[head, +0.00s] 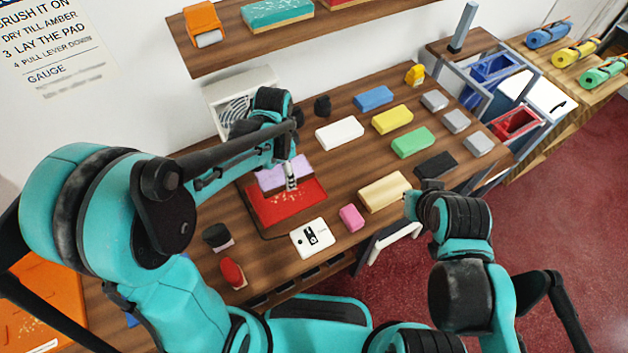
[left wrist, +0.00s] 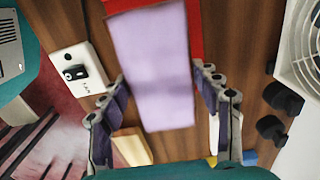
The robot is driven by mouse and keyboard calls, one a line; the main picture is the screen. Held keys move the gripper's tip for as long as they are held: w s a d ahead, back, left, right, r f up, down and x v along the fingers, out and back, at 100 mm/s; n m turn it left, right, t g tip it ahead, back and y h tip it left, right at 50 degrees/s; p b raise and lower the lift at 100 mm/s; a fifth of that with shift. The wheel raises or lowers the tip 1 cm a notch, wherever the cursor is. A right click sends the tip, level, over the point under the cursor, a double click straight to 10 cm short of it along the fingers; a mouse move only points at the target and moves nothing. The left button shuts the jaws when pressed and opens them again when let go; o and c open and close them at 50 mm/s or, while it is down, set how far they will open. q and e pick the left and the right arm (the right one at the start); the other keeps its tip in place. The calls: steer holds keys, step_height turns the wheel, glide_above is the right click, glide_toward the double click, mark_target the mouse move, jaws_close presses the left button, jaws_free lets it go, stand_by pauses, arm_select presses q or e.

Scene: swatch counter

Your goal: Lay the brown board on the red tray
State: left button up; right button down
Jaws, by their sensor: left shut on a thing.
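My left gripper (head: 290,184) is shut on a lilac-topped board (head: 272,181), with its fingers on two opposite sides. The board (left wrist: 152,65) has a thin brownish edge in the left wrist view. It is over the back part of the red tray (head: 290,212), which has pale specks near its front. I cannot tell whether the board touches the tray. The tray (left wrist: 196,30) shows partly behind the board in the left wrist view. My right gripper (head: 411,204) is beside the tan block, its fingers too small to judge.
A white vented box (head: 238,98) stands behind my left gripper.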

mark_target(285, 193)
arm_select(q)
steer(key=shift+w+a+f, duration=0.1)
steer(key=shift+w+a, duration=0.1)
steer(key=shift+f, duration=0.1)
steer(key=shift+s+a+f+b, duration=0.1)
steer(key=shift+f+b, duration=0.35)
steer(key=shift+b, duration=0.1)
step_height(285, 193, down, 6)
steer(key=b, duration=0.5)
steer(key=shift+f, duration=0.25)
steer(key=shift+f+b, duration=0.55)
stand_by(0.9)
steer(key=o, duration=1.5)
steer(key=shift+c, duration=0.2)
